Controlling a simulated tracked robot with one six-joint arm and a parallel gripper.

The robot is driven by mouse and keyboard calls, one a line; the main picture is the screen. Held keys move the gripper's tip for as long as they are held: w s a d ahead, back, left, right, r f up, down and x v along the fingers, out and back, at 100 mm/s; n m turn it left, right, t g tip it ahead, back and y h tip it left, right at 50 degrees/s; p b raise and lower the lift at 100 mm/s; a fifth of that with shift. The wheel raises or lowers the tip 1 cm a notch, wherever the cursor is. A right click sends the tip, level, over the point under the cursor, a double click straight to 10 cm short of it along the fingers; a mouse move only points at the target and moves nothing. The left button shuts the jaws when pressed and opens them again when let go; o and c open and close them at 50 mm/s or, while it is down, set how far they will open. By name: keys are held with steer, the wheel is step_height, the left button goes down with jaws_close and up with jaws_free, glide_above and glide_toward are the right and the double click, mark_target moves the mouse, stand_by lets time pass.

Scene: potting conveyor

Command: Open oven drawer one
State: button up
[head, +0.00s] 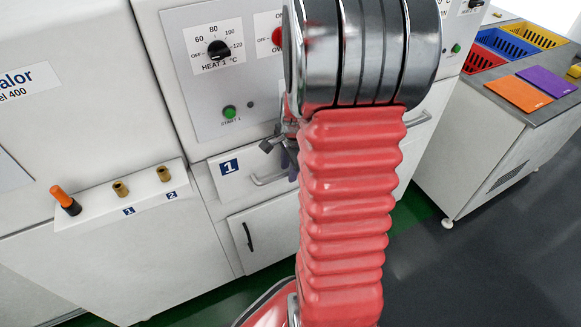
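The front of oven drawer one (229,183) is a white panel with a blue "1" label, below the control panel. It looks closed, but my arm hides much of it. Its metal bar handle (264,182) shows at the left end and passes behind my arm. My gripper (277,143) is mostly hidden behind my red bellows arm.
Above the drawer are a heat dial (218,49) and a green start button (229,112). At left, a ledge carries an orange-topped plug (65,201) and two brass fittings. A side table (500,132) at right holds coloured baskets and panels. Dark floor (480,265) lies clear at right.

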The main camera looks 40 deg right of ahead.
jaws_close()
stand_by(0.3)
stand_by(0.3)
